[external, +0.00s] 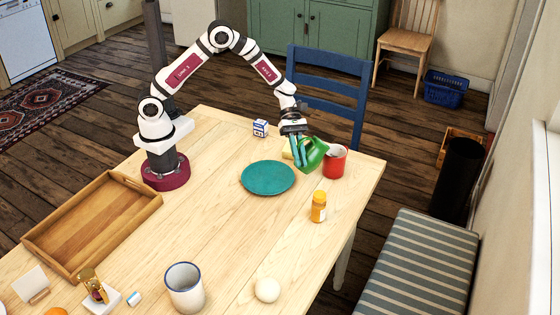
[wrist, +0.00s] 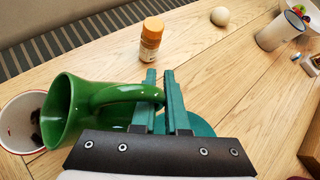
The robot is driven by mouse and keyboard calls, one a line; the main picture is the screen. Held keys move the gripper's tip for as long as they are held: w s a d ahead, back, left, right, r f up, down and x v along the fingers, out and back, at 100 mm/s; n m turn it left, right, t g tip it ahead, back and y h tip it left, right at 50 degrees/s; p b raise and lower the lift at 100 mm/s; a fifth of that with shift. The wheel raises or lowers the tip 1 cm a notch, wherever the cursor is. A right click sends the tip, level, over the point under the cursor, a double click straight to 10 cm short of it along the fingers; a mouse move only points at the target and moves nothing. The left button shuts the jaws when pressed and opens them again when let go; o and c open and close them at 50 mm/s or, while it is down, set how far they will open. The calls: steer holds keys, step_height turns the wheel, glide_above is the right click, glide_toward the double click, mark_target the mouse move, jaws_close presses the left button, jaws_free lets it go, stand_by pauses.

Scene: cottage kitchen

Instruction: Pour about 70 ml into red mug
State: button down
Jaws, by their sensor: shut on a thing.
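The red mug (external: 334,162) stands upright near the far right corner of the table. In the wrist view the mug (wrist: 20,120) shows at the left edge, with a pale inside and something dark in it. My gripper (external: 297,150) is shut on the handle of a green jug (external: 313,153). The jug is tilted, with its mouth toward the red mug and close to its rim. In the wrist view the jug (wrist: 62,112) overlaps the mug's rim, and the gripper's teal fingers (wrist: 164,95) close around the handle. I cannot tell whether liquid is flowing.
A teal plate (external: 268,177) lies left of the mug. An orange-capped bottle (external: 318,206) stands in front of it. A small blue-and-white box (external: 260,127) and a yellow item (external: 288,153) are nearby. A wooden tray (external: 92,222), white cup (external: 185,287) and pale ball (external: 267,289) are farther off.

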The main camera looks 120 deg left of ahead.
steer(key=shift+f, duration=0.1)
steer(key=d+f+y, duration=0.1)
steer(key=s+d+f+m+t+y, duration=0.1)
steer(key=f, duration=0.1)
steer(key=d+f+m+y, duration=0.1)
steer(key=shift+s+f+t+p, duration=0.3)
steer(key=shift+s+f+p, duration=0.05)
steer(key=shift+s+d+f+m+t+y, duration=0.15)
steer(key=shift+d+f+m+t+y, duration=0.1)
steer(key=shift+f+m+t+y, duration=0.25)
steer(key=shift+s+d+f+m+t+y, duration=0.1)
steer(key=shift+d+m+t+y, duration=0.1)
steer(key=shift+m+t+y, duration=0.4)
